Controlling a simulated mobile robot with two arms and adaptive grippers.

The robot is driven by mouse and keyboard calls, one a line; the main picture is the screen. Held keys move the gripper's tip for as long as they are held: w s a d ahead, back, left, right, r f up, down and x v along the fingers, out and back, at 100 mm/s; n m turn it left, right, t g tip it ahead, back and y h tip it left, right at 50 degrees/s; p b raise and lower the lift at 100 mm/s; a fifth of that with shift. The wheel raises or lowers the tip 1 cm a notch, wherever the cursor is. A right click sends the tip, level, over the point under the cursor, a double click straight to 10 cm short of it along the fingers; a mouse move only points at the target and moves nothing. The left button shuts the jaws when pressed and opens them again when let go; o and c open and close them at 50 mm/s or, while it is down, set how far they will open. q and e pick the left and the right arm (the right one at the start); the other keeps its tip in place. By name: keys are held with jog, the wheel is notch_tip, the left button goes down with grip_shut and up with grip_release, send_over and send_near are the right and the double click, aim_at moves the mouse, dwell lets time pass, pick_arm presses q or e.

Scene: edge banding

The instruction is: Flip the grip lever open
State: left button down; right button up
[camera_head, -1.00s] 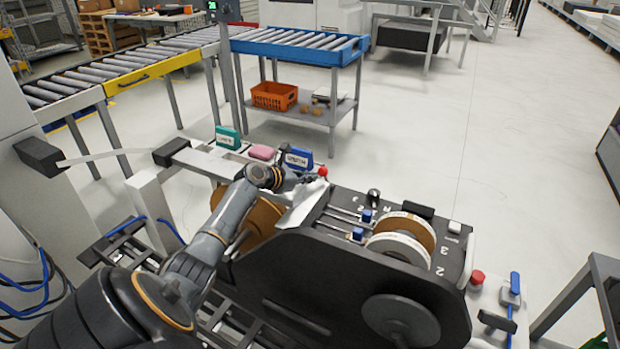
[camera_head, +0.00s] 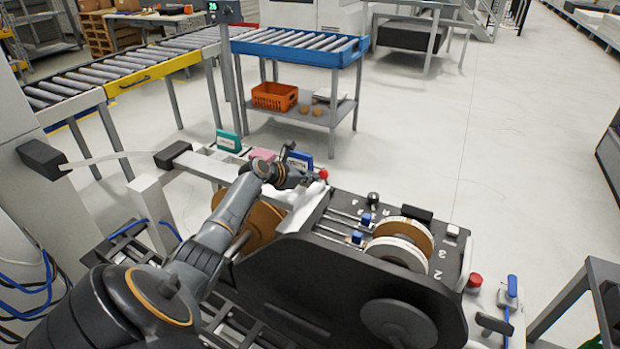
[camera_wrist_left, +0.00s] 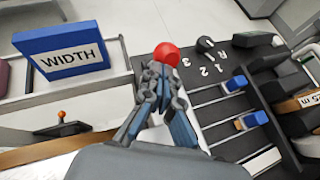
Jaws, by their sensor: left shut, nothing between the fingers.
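A lever with a red ball knob (camera_head: 323,173) stands at the back left edge of the black edge-banding machine (camera_head: 330,275). My left gripper (camera_head: 308,180) is beside it, just left of the knob. In the left wrist view the red knob (camera_wrist_left: 166,54) shows right beyond the shut, empty fingertips (camera_wrist_left: 161,76). The fingers hide the lever's stem, and I cannot tell whether they touch it. A second small lever with an orange-red knob (camera_wrist_left: 61,115) shows at the left of the wrist view. My right gripper is not in view.
A blue WIDTH block (camera_wrist_left: 62,52) stands on the rail left of the gripper, with a pink block (camera_head: 262,155) and a green block (camera_head: 228,141) beyond. A black-knobbed selector (camera_head: 373,198) and tape rolls (camera_head: 405,240) are to the right.

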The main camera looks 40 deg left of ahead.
pick_arm(q)
jog(key=shift+w+a+r+p, duration=0.15)
jog(key=shift+w+r+p, duration=0.5)
jog(key=shift+p, duration=0.2)
jog(key=w+a+r+b, duration=0.2)
jog(key=w+a+b, duration=0.1)
jog(key=w+b, duration=0.6)
jog(key=shift+b, duration=1.35)
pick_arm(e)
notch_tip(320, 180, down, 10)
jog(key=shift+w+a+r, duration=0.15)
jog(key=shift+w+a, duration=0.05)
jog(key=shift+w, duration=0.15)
pick_arm(q)
jog(key=shift+g, duration=0.3)
jog(key=shift+r, duration=0.15)
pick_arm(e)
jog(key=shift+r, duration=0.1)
